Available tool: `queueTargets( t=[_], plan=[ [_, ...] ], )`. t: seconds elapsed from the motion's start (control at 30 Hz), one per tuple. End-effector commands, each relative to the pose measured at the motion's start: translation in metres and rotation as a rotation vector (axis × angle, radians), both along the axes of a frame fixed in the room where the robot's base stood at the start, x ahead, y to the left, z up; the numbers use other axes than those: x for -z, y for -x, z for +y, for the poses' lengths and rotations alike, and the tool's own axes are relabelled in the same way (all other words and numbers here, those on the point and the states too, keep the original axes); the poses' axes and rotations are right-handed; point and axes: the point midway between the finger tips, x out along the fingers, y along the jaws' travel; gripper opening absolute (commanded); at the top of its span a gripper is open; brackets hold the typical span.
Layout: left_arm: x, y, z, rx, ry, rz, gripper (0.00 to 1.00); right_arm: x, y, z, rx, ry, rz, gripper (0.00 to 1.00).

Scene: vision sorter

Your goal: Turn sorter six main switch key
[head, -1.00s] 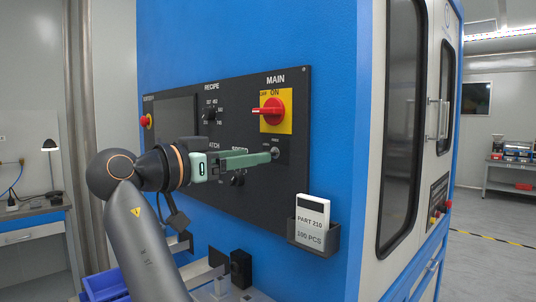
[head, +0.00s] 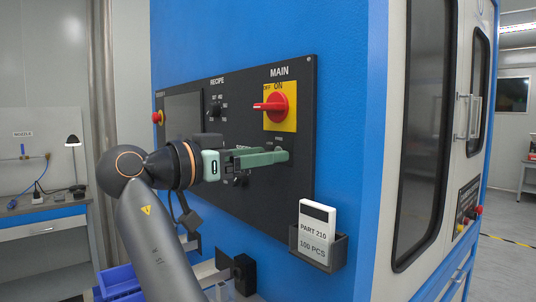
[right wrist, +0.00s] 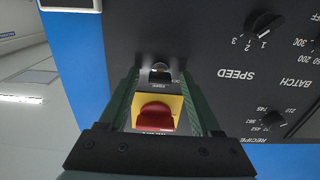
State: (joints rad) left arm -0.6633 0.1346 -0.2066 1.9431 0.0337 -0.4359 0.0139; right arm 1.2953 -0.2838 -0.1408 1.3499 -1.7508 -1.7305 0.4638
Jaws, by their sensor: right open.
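The black control panel (head: 300,85) is on the blue cabinet. Its main switch (head: 279,108) is a red rotary knob on a yellow plate, marked MAIN, OFF and ON. In the head view its handle points left. A small silver key switch (head: 278,148) sits just below it, partly hidden by my fingers. My right gripper (head: 285,156) is open, its green fingers reaching along the panel to the key switch. In the right wrist view the key switch (right wrist: 160,67) shows between the fingertips (right wrist: 160,76), with the red knob (right wrist: 155,116) nearer. I cannot tell whether the fingers touch it. My left gripper is out of view.
A card holder (head: 318,250) with a PART 210 card juts out below the panel's right end. The SPEED knob (right wrist: 265,25) and several other knobs are close beside the gripper. A blue bin (head: 120,282) stands low at left. Cabinet doors (head: 420,130) are at right.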

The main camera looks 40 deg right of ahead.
Motion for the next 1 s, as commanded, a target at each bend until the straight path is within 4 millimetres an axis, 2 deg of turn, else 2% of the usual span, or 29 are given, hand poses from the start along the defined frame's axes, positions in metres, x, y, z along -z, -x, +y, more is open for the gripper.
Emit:
queueTargets(
  t=[0.4,0.9,1.0],
  plan=[
    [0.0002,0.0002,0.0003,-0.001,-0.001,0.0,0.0,-0.0001,0.0002,0.0014,0.0,0.0,0.0,0.64],
    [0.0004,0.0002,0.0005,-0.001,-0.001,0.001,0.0,0.0,0.0002,0.0012,0.0,0.0,0.0,0.08],
    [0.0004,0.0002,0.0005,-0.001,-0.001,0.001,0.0,0.0,0.0002,0.0011,0.0,0.0,0.0,0.0]
  ],
)
